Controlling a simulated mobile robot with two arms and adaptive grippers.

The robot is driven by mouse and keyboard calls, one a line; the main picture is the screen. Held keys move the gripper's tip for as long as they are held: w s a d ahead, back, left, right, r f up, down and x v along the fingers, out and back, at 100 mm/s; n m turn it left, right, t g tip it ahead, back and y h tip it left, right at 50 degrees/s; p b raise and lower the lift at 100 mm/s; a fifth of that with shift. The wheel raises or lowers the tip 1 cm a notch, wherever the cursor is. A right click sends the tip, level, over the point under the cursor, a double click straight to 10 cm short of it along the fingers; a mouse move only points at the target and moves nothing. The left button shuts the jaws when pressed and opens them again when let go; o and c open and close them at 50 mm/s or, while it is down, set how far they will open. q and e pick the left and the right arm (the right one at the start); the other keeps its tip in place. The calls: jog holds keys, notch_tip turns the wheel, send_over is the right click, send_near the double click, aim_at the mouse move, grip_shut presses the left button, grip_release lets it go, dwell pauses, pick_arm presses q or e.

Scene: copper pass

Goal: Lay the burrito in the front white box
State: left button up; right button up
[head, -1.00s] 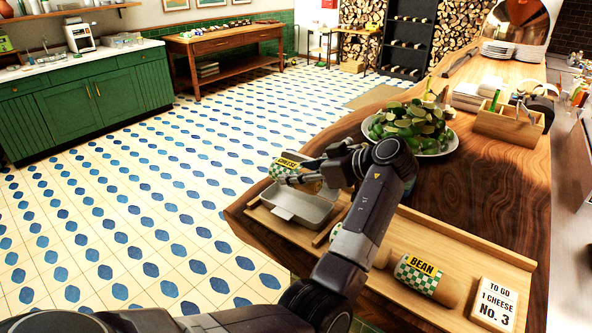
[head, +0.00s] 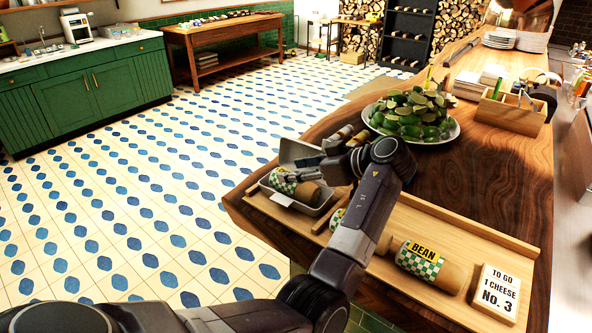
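The white box (head: 283,199) stands open at the left end of the wooden tray on the counter. The burrito (head: 308,193), with a green-checked band, lies inside the box's rim, partly covered by my fingers. My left gripper (head: 300,176) is right over the burrito, at the box opening. Whether its fingers still grip the burrito is unclear. My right gripper is out of view. A sign (head: 496,293) reads "TO GO 1 CHEESE No. 3".
A burrito marked BEAN (head: 428,268) lies on the wooden tray (head: 468,247); another is mostly hidden behind my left arm. A plate of limes (head: 412,115) stands behind. A wooden caddy (head: 511,112) is at the back right.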

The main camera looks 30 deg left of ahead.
pick_arm(q)
jog(key=shift+o, duration=1.2)
jog(key=shift+f, duration=0.1)
jog(key=shift+d, duration=0.15)
jog(key=v, duration=0.7)
